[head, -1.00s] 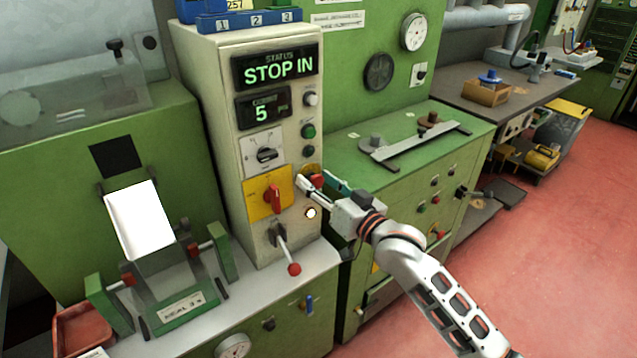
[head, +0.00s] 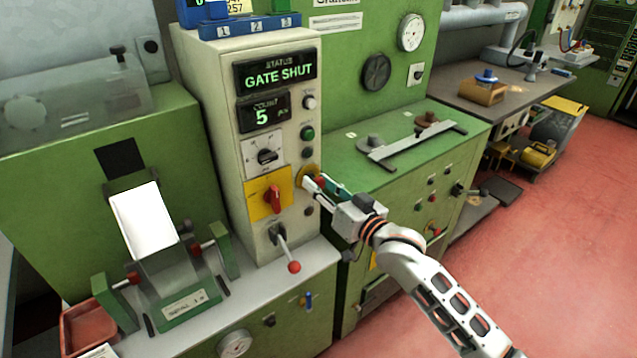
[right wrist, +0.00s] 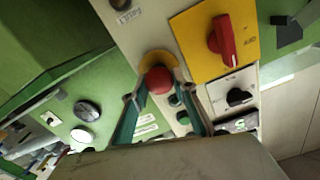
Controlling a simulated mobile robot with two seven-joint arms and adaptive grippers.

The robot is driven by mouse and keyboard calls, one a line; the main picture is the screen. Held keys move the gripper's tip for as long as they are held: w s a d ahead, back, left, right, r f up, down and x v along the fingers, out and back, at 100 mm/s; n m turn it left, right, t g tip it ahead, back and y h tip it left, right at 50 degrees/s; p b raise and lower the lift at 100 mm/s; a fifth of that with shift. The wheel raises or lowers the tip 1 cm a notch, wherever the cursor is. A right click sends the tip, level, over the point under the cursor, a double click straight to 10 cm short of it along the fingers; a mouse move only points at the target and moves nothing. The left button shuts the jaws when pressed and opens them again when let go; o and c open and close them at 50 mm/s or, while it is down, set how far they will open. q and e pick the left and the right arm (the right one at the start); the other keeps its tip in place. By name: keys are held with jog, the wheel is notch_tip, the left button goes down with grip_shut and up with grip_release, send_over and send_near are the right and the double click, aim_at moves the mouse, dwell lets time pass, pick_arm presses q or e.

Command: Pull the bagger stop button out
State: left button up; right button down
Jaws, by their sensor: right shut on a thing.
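The red stop button (right wrist: 159,79) sits on a yellow collar between the two fingertips of my right gripper (right wrist: 160,98) in the right wrist view. In the head view the right gripper (head: 316,187) is at the right edge of the cream control panel (head: 221,130), shut on the button, with the yellow collar (head: 307,173) showing just behind the fingers. The status display (head: 276,73) reads GATE SHUT. The count display (head: 264,112) reads 5. My left gripper is not in view.
Left of the button is a red rotary switch (head: 274,199) on a yellow plate. Below is a lever with a red ball (head: 294,267). A black selector knob (head: 267,156) and a green button (head: 307,133) are above. A green bench (head: 400,160) stands to the right.

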jog(key=c, duration=1.9)
grip_release()
jog(key=shift+s+f, duration=0.1)
jog(key=shift+f, duration=0.1)
jog(key=o, duration=0.3)
jog(key=shift+s+d+r, duration=0.1)
jog(key=shift+d+r, duration=0.05)
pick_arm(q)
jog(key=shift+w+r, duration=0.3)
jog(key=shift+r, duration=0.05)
pick_arm(e)
jog(key=v, duration=1.2)
